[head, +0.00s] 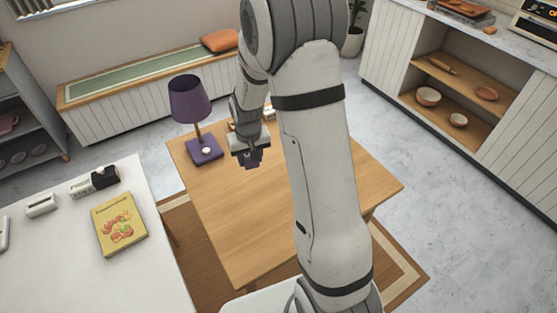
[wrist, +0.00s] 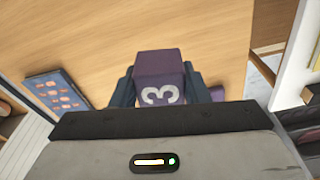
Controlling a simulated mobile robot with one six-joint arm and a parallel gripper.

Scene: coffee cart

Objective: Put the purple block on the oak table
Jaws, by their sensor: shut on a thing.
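The purple block (wrist: 158,66), marked with a white 3, is between the two dark fingers of my gripper (wrist: 160,88) in the wrist view. My gripper is shut on it. In the head view my gripper (head: 251,158) points down over the far part of the oak table (head: 260,210), and the block shows as a small dark purple shape below it. The table top also fills much of the wrist view (wrist: 110,45). I cannot tell whether the block touches the table or hangs just above it.
A purple lamp (head: 190,100) stands at the table's far left corner, close left of my gripper. Something partly hidden lies behind my arm at the far edge. The table's near part is clear. A white counter (head: 70,250) with a yellow book (head: 120,222) is at the left.

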